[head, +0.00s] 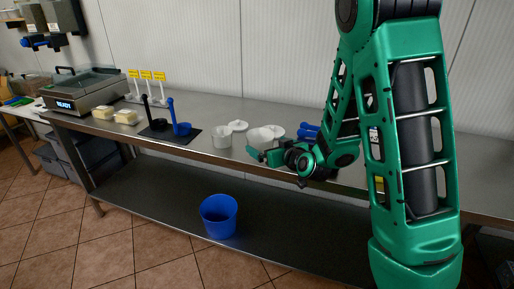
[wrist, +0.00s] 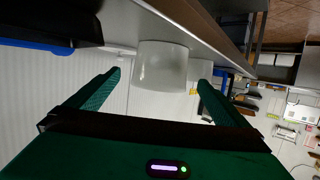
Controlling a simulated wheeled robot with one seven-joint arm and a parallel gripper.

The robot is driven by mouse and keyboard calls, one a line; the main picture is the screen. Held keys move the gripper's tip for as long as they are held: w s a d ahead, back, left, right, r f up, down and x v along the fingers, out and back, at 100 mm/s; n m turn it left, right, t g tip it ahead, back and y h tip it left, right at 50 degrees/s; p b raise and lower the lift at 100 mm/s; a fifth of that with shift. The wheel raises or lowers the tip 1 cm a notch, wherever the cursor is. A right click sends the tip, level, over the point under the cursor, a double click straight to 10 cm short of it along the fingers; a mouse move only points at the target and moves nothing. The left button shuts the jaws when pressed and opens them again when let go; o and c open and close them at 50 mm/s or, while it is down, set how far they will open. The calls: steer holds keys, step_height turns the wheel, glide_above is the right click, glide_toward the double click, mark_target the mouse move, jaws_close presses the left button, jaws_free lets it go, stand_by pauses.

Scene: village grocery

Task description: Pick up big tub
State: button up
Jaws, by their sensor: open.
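The big tub (head: 262,137) is a white round tub standing upright on the steel counter, just beyond my gripper (head: 263,154). The fingers are open, with nothing held. I see gaps between the tub and both fingers in the picture; whether its near edge is between the fingertips in depth I cannot tell. A smaller white tub (head: 222,136) stands to its left.
White round lids (head: 238,126) (head: 278,130) lie behind the tubs. Blue items (head: 309,131) sit right of them, partly hidden by my arm. A black mat (head: 172,137) with a black and a blue ladle is left. A blue bin (head: 219,216) stands on the lower shelf.

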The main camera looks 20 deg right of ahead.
mark_target(255, 137)
steer(key=x, duration=0.5)
steer(key=shift+w, duration=0.3)
steer(key=shift+r+x, duration=0.15)
steer(key=shift+x, duration=0.7)
steer(key=shift+r+x, duration=0.15)
steer(key=shift+x, duration=0.7)
steer(key=shift+r+x, duration=0.2)
steer(key=shift+x, duration=0.65)
steer(key=shift+w+a, duration=0.1)
steer(key=c, duration=1)
